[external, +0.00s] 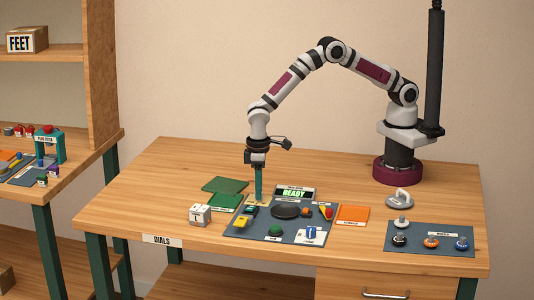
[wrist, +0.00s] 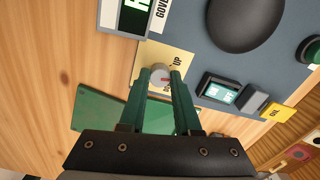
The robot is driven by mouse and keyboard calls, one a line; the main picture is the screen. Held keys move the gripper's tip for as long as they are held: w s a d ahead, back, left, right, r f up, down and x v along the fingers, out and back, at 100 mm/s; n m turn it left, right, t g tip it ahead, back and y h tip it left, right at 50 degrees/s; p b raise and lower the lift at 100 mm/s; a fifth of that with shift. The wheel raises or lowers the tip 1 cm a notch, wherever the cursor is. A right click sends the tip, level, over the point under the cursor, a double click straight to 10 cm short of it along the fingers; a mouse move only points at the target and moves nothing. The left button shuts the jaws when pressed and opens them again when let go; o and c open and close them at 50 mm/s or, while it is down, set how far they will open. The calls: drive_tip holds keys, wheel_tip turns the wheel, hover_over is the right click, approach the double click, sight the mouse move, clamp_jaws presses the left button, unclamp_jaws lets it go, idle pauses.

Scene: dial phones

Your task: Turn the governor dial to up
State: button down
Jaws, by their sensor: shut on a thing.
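The governor dial (wrist: 161,74) is a small round light-grey knob with a red mark. It stands on a cream plate (wrist: 148,55) with the word UP printed beside it; other lettering there is partly covered. My gripper (wrist: 161,77) has its two green fingers on either side of the knob, shut on it. The red mark's exact direction is hard to tell. In the external view my gripper (external: 259,198) points straight down at the back left of the dark panel (external: 262,228), and the knob is hidden or too small there.
A READY screen (external: 293,193) stands behind a black disc (external: 286,211). Green sheets (external: 225,185) lie to the left, near a white block (external: 200,214). Another panel with several knobs (external: 430,232) is at the right.

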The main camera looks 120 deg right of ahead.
drive_tip(key=n, duration=0.6)
drive_tip(key=shift+n, duration=0.3)
idle(0.5)
drive_tip(key=c, duration=0.6)
unclamp_jaws()
wheel_tip(320, 180, up, 16)
